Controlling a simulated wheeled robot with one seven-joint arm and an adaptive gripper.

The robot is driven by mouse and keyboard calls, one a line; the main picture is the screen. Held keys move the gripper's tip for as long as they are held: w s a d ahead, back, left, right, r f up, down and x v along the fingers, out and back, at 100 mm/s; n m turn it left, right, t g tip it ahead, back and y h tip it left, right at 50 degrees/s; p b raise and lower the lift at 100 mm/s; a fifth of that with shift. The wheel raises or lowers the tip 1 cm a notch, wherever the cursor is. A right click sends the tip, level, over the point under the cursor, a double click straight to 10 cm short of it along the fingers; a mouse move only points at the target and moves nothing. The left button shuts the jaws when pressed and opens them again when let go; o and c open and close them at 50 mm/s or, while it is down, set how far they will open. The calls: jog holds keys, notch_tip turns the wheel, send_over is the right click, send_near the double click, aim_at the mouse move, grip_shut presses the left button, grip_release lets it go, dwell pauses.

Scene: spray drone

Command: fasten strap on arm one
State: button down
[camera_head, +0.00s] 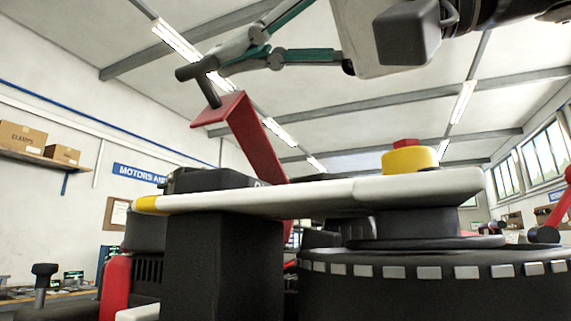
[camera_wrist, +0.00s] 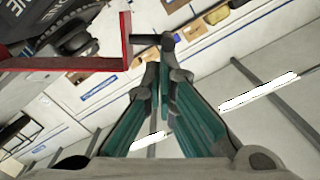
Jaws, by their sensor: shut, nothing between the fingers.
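A red angled strap-like piece (camera_head: 258,142) rises steeply from behind the white drone arm (camera_head: 320,197) and bends over at its top. A dark T-shaped handle (camera_head: 208,91) stands up from that bent top. In the wrist view the red piece (camera_wrist: 127,40) is at upper left, with the dark handle (camera_wrist: 150,39) sticking out to its right. My gripper (camera_head: 230,62) has teal fingers and is above the drone, right at the handle. In the wrist view my gripper (camera_wrist: 163,76) is shut, its tips close to the handle's crossbar. Whether they touch it is unclear.
The drone's black round body (camera_head: 430,275) fills the lower right, with a yellow cap (camera_head: 409,160) above it. A black post (camera_head: 222,265) stands under the white arm. A shelf with boxes (camera_head: 22,137) is far left. The air left of the handle is clear.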

jog(key=s+a+f+n+b, duration=0.2)
jog(key=s+f+n+b, duration=0.4)
jog(key=f+b, duration=0.3)
jog(key=b, duration=0.4)
jog(key=shift+a+n+t, duration=0.2)
jog(key=shift+n+t, duration=0.1)
jog(key=shift+f, duration=0.1)
